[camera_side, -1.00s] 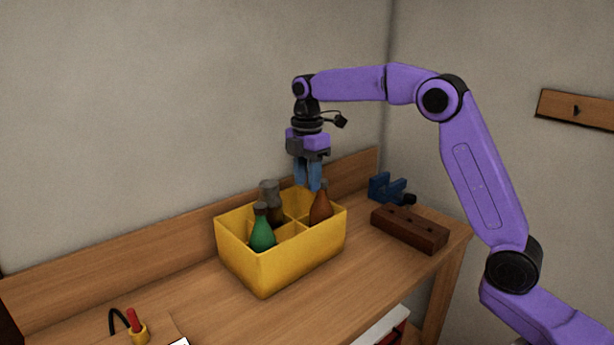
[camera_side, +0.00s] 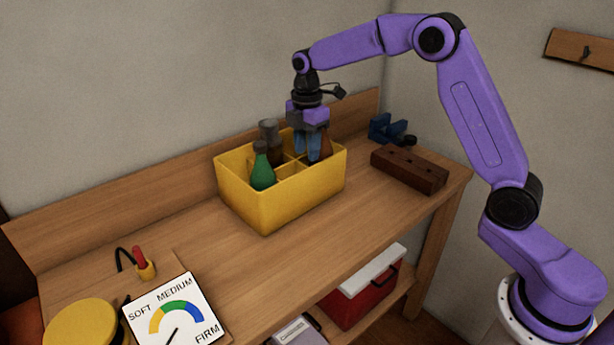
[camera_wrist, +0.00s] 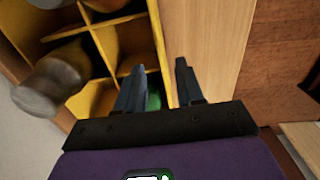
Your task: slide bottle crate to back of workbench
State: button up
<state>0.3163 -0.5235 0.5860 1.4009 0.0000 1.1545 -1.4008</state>
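The yellow bottle crate (camera_side: 275,208) stands on the wooden workbench (camera_side: 245,258), near its raised back board (camera_side: 190,192). It has divided compartments. In the wrist view my gripper (camera_wrist: 160,88) is open, with a gap between the fingers. The left finger is over the crate's inside and the right one over bare wood, with the crate wall (camera_wrist: 159,45) between them. I cannot tell whether they touch it.
A brown block with holes (camera_side: 408,168) and a blue clamp-like tool (camera_side: 388,128) lie right of the crate. A SOFT-MEDIUM-FIRM dial (camera_side: 175,310), a yellow round object (camera_side: 80,328) and a red-handled tool (camera_side: 142,262) are front left. A red box (camera_side: 360,300) is below.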

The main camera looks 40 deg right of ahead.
aim_at(307, 169)
notch_tip(307, 169, down, 9)
jog(key=shift+f, duration=0.15)
dwell(0.4)
grip_shut()
dwell(1.3)
